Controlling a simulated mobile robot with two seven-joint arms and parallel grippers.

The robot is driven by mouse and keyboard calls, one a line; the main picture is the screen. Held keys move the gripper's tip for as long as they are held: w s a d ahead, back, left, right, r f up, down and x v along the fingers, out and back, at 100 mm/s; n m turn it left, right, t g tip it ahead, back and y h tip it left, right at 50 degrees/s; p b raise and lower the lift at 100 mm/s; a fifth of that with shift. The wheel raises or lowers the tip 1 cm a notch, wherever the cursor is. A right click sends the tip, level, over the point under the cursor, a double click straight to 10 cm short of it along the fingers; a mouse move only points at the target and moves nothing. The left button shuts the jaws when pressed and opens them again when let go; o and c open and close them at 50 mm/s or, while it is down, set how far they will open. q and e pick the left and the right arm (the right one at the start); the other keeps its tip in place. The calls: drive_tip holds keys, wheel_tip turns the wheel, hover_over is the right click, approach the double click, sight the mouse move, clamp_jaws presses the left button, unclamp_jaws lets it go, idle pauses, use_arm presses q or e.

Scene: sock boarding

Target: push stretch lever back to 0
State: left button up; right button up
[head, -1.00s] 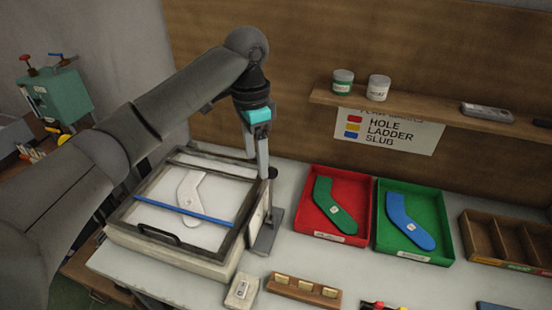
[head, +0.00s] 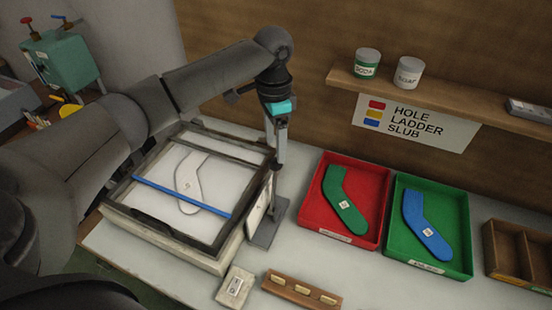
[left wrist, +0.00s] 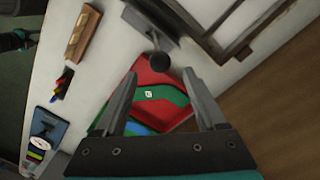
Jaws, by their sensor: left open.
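The boarding frame (head: 148,228) lies on the table with a white sock (head: 188,180) in it, crossed by a blue bar (head: 180,196). A white upright panel (head: 258,207) and a grey plate (head: 268,228) stand at its right side. My left gripper (head: 279,160) points down beside this panel. In the left wrist view my open left gripper (left wrist: 160,74) has a dark round lever knob (left wrist: 160,62) between its fingertips in the picture; I cannot tell whether they touch. The lever's scale reading is not legible. My right gripper is not in view.
A red tray (head: 377,178) with a green sock and a green tray (head: 458,215) with a blue sock stand to the right. A wooden block (head: 300,293) and a small labelled box (head: 235,287) lie in front. A shelf (head: 440,97) with jars is above.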

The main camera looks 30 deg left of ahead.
sight(275, 159)
use_arm(q)
drive_tip(key=shift+s+d+f, duration=0.1)
drive_tip(key=shift+f, duration=2.7)
clamp_jaws()
drive_tip(key=shift+r, duration=0.1)
